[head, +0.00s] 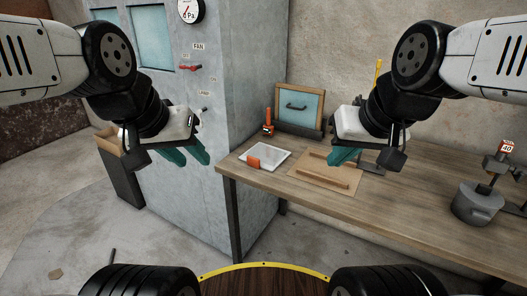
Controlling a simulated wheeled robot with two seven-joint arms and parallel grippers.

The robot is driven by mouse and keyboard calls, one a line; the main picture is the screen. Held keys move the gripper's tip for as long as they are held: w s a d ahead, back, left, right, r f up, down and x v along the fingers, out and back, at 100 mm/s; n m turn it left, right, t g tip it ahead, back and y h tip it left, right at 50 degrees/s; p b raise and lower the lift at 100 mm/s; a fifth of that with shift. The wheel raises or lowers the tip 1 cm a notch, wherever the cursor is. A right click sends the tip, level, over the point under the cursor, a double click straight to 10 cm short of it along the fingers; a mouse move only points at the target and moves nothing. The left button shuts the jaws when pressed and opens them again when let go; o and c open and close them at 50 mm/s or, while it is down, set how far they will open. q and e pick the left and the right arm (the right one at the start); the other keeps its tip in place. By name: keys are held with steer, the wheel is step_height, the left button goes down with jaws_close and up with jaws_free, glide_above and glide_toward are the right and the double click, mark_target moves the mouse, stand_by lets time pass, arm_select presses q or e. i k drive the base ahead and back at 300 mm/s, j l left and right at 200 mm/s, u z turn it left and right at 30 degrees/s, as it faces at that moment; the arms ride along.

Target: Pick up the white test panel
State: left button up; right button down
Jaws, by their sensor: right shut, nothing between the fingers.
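The white test panel (271,154) lies flat near the left end of the wooden workbench (410,205). An orange piece (253,162) is at its front left edge. My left gripper (187,155) hangs left of the bench, in front of the grey cabinet, apart from the panel. Its teal fingers are spread with nothing between them. My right gripper (343,156) is over the bench, to the right of the panel. Its teal fingers are together and empty.
A board with wooden strips (318,178) lies right of the panel. A red-handled tool (268,123) and a framed blue panel (300,104) stand behind. A grey pot (477,203) stands at the right. The grey cabinet (230,180) borders the bench's left side.

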mark_target(265, 156)
steer(key=i+j+z, duration=0.15)
steer(key=j+z, duration=0.15)
steer(key=i+j+z, duration=0.15)
steer(key=j+z, duration=0.45)
steer(key=i+j, duration=0.05)
